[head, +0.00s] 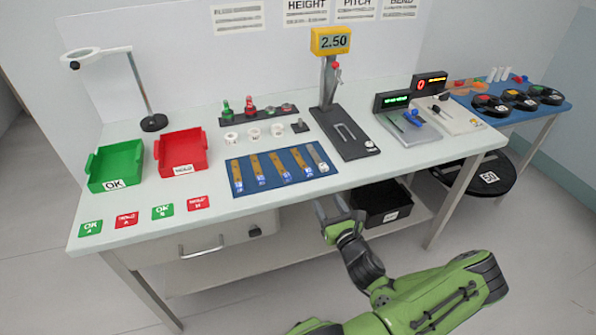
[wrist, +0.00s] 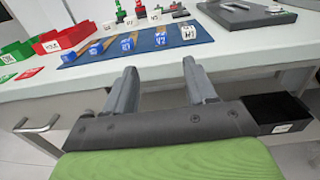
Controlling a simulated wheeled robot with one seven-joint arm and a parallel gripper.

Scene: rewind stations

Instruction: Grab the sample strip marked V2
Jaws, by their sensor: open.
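Several sample strips lie side by side on a blue mat (head: 247,163) on the table. Most are brown with blue-and-white end labels, such as the leftmost strip (head: 236,172) and the fourth strip (head: 304,162); the rightmost strip (head: 317,155) is grey with a pale end. In the wrist view the label ends face me, including a blue label (wrist: 160,39) and a white one (wrist: 188,31). The lettering is too small to tell which is V2. My gripper (head: 331,207) is open and empty, in front of the table's front edge, apart from the strips; its fingers (wrist: 160,78) point toward the mat.
Green (head: 116,166) and red (head: 181,151) bins stand left of the mat, with tag cards (head: 126,220) before them. A gauge stand (head: 345,133) is to the right. White rings (head: 253,134) sit behind the mat. A black bin (head: 381,203) is on the lower shelf.

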